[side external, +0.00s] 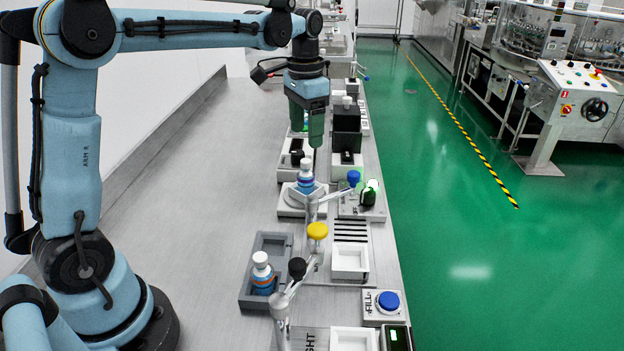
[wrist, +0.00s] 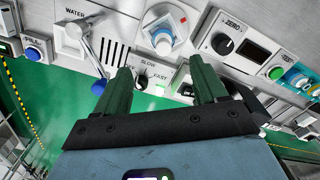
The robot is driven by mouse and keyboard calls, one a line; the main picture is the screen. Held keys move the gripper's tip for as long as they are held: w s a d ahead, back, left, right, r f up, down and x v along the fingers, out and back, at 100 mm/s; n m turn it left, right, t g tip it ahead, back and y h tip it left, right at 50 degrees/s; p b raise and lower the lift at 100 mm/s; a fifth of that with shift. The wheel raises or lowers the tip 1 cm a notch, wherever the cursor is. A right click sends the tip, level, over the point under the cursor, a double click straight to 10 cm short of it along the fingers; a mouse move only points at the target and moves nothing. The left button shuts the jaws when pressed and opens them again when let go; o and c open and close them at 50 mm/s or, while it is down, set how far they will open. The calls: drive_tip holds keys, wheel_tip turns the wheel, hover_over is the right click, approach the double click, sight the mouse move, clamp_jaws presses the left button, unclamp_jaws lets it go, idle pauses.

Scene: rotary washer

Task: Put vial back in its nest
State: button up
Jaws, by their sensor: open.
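A white-capped vial (side external: 262,274) with a blue label stands upright in the front compartment of the grey two-compartment tray (side external: 245,297); the rear compartment looks empty. My gripper (side external: 307,143) is open and empty, above and behind the second vial in the side view. In the wrist view its green fingers (wrist: 163,83) are apart, with the second vial beyond them. I cannot tell which compartment is the nest.
Levers with blue (side external: 354,177), yellow (side external: 317,231) and black (side external: 297,268) balls stand along the bench. A SLOW–FAST knob (wrist: 141,79) and a panel marked ZERO (wrist: 238,50) are near the gripper. The bench's left side is clear.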

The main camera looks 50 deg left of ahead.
sight(305, 167)
wheel_tip(305, 167, down, 7)
drive_tip(key=shift+r, duration=0.1)
drive_tip(key=shift+a+f, duration=0.15)
drive_tip(key=shift+f, duration=1.2)
drive_tip(key=shift+a+f, duration=0.1)
drive_tip(key=shift+f, duration=1.2)
drive_tip(key=c, duration=1.2)
drive_tip(key=shift+r, duration=0.15)
drive_tip(key=shift+c, duration=0.2)
